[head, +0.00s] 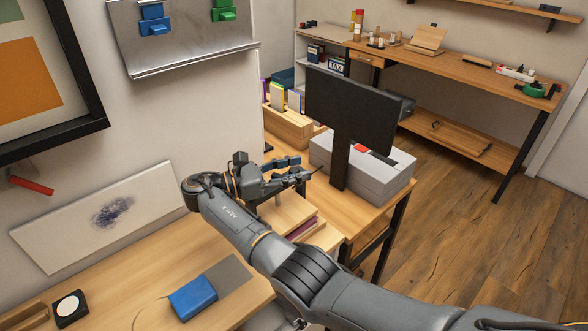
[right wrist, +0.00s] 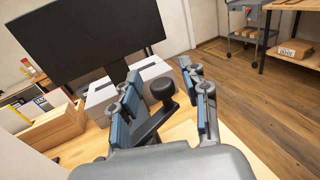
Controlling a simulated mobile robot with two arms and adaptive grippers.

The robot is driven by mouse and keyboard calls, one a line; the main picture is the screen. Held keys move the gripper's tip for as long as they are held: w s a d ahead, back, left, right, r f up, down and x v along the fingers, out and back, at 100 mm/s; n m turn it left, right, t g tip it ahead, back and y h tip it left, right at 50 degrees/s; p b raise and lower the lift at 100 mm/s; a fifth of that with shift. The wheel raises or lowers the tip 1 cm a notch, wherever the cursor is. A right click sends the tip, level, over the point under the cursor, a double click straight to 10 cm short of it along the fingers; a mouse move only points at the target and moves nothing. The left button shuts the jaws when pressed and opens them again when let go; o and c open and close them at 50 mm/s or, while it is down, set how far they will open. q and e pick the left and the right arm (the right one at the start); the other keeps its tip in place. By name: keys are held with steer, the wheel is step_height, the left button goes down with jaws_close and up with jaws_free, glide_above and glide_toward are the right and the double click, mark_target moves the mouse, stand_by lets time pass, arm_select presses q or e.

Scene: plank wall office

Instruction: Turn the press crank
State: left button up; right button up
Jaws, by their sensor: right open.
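The press crank shows in the right wrist view as a dark arm with a round black knob (right wrist: 163,88). My right gripper (right wrist: 161,74) is open, with blue-padded fingers on either side of the knob, which stands between them with visible gaps. In the head view my right gripper (head: 293,170) is over the far end of the wooden desk, above the press's pale wooden boards (head: 290,212). My arm hides most of the press and the crank there. My left gripper is not in view.
A black monitor (head: 350,108) and a grey box-like machine (head: 385,176) stand just beyond the gripper. A wooden file box (head: 288,125) is behind. A blue block (head: 193,298) lies on the near desk (head: 130,275). Open floor (head: 450,215) is at right.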

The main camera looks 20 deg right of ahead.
mark_target(294, 169)
step_height(294, 169, up, 10)
stand_by(0.5)
